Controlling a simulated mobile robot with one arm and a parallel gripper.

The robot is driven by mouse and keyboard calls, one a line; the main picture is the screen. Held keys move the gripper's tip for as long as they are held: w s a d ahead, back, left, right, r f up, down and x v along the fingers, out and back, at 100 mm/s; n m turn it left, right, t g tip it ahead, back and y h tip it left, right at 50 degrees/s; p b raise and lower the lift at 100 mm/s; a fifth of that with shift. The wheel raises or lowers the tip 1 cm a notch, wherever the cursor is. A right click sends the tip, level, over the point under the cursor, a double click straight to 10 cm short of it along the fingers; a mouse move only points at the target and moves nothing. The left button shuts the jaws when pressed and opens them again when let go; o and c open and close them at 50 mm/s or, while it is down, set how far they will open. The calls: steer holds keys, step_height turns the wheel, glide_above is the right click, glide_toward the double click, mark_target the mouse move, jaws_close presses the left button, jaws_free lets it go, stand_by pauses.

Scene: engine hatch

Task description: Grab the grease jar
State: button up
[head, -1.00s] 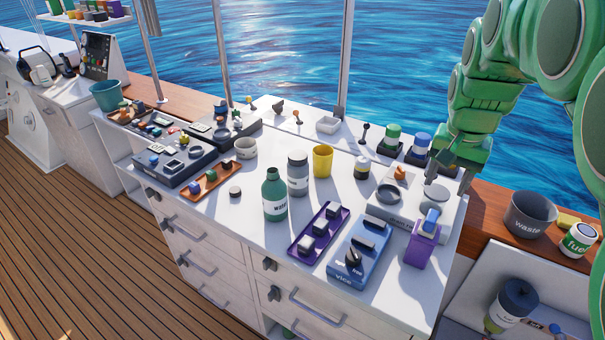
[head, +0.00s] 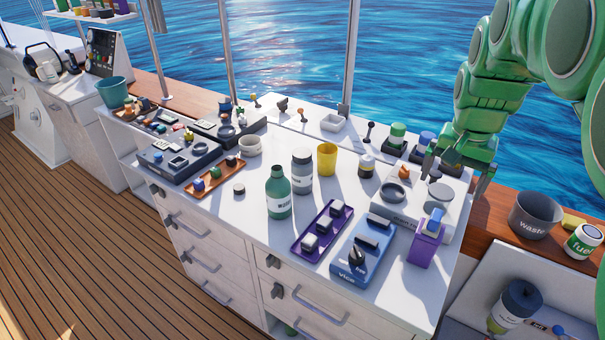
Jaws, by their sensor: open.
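No label reading grease is legible, so I cannot tell for sure which thing is the grease jar. A small jar with a dark lid and pale label (head: 366,166) stands upright on the white counter, right of the yellow cup (head: 327,159). A grey round-topped thing (head: 440,193) sits on a pale device (head: 412,212) below my gripper. My gripper (head: 457,172) hangs fingers down at the counter's back right, above and behind that device. Its fingers are apart, with nothing seen held. It is to the right of the small dark-lidded jar.
A green bottle (head: 278,195) and grey bottle (head: 302,172) stand mid-counter. Green-topped (head: 397,135) and blue-topped (head: 424,143) containers stand near my gripper's left. A purple tray (head: 321,232), blue vice box (head: 352,262) and purple block (head: 425,244) crowd the front. A waste bin (head: 533,214) stands right.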

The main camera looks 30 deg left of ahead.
mark_target(306, 166)
steer(key=w+a+f+n+t+y, duration=0.3)
steer(key=w+a+f+n+t, duration=0.35)
steer(key=w+a, duration=0.7)
steer(key=s+a+f+n+y, duration=0.1)
steer(key=s+a+f+y, duration=0.1)
steer(key=a, duration=0.5)
steer(key=s+a+f+n+y, duration=0.2)
steer(key=s+a+f+y, duration=0.1)
steer(key=a, duration=0.4)
steer(key=s+a+f+n+y, duration=0.1)
steer(key=s+a+f+y, duration=0.1)
steer(key=s+a+y, duration=0.2)
steer(key=shift+s+a+f+n, duration=0.15)
steer(key=shift+s+a+n, duration=0.1)
steer(key=shift+a, duration=0.45)
steer(key=shift+s+a+f+n, duration=0.1)
steer(key=shift+s+a+f, duration=0.1)
steer(key=shift+a, duration=0.5)
steer(key=shift+x, duration=1.35)
steer(key=shift+w+a+f, duration=0.35)
steer(key=shift+a+f, duration=0.2)
steer(key=shift+a, duration=0.05)
steer(key=shift+w+a+f, duration=0.35)
steer(key=shift+a+f, duration=0.2)
steer(key=shift+a, duration=0.05)
steer(key=shift+x, duration=0.85)
steer(key=shift+r, duration=0.1)
steer(key=c, duration=1.3)
